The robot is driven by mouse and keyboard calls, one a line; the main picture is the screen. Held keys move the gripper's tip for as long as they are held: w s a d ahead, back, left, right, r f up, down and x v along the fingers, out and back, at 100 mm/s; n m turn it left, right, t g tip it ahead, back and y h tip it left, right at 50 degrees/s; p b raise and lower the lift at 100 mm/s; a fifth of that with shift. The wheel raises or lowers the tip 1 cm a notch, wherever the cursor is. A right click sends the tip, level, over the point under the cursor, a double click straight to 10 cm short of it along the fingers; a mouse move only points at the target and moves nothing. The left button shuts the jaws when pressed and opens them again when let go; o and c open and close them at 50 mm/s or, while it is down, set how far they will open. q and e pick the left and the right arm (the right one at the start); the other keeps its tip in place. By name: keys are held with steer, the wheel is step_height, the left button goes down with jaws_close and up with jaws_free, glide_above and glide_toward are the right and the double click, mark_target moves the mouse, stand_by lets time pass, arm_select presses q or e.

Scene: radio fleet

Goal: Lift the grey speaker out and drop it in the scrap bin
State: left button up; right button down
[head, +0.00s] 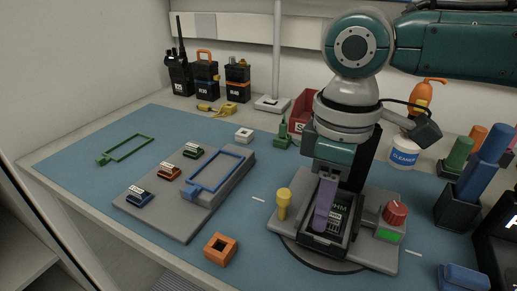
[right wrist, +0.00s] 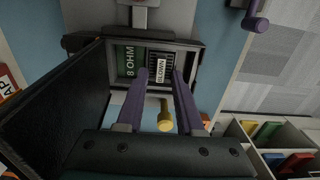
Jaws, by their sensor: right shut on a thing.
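The grey speaker (right wrist: 160,66), with a slotted face and a "BLOWN" label, sits in the opened black radio housing (head: 306,240) beside a green "8 OHM" patch (right wrist: 125,62). My right gripper (head: 322,222) points down into the housing. Its purple fingers (right wrist: 160,78) are shut on the speaker, one on each side of the label; the exact contact is hard to see. The red scrap bin (head: 305,106) stands behind, partly hidden by my right arm, with only an "S" of its label showing. My left gripper is in neither view.
The housing rests on a grey fixture with a red knob (head: 396,212) and a yellow post (head: 283,203). A cleaner bottle (head: 404,152) and a dark holder (head: 456,210) stand right. A grey stepped board (head: 165,220) lies left.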

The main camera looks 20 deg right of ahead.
steer(key=shift+r, duration=0.15)
steer(key=shift+r, duration=0.25)
step_height(320, 180, up, 19)
steer(key=p, duration=0.3)
steer(key=shift+r+p, duration=0.15)
steer(key=shift+p, duration=0.2)
step_height(320, 180, up, 4)
steer(key=p, duration=0.6)
stand_by(0.3)
